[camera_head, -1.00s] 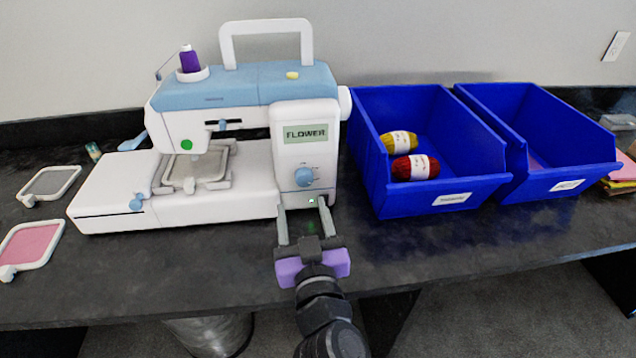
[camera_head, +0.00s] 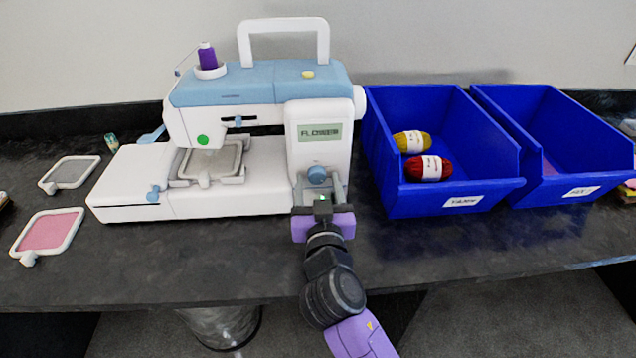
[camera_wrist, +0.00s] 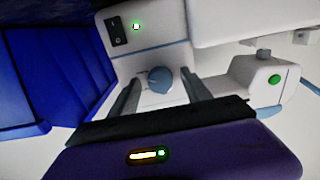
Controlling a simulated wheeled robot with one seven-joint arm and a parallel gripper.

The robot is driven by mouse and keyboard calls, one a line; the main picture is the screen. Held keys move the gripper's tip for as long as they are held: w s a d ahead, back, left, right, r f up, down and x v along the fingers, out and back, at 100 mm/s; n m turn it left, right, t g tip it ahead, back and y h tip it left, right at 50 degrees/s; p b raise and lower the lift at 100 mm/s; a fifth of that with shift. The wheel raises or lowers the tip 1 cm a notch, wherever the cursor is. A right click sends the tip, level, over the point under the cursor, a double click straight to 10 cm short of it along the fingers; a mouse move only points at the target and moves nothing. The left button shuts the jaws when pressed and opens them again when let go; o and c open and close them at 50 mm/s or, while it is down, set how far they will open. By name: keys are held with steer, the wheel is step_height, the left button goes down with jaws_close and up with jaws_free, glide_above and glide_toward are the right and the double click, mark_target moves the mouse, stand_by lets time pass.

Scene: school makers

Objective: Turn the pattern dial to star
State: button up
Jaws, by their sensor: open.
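The embroidery machine (camera_head: 270,90) is white and pale blue and stands on the dark table. Its display (camera_head: 320,132) reads FLOWER. The blue pattern dial (camera_head: 318,175) sits below the display; in the wrist view the dial (camera_wrist: 160,80) shows between my fingers. My gripper (camera_head: 319,185) is open in front of the dial, with one finger on each side and a gap to the knob in the wrist view. Whether the fingertips reach as deep as the knob, I cannot tell.
A blue bin (camera_head: 448,198) with yellow yarn (camera_head: 411,142) and red yarn (camera_head: 428,168) stands close right of the machine. Another blue bin (camera_head: 560,190) is beyond it. A grey hoop (camera_head: 68,173) and a pink hoop (camera_head: 47,236) lie at the left.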

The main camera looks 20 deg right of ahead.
jaws_close()
steer(key=shift+n, duration=0.3)
steer(key=n+p, duration=0.1)
steer(key=n, duration=0.4)
steer(key=shift+r, duration=0.15)
steer(key=n+p, duration=0.2)
steer(key=n, duration=0.4)
steer(key=shift+r+n, duration=0.1)
steer(key=shift+n, duration=0.2)
steer(key=n+p, duration=0.3)
steer(key=n, duration=0.3)
steer(key=n+p, duration=0.3)
steer(key=n, duration=0.2)
steer(key=shift+n, duration=0.3)
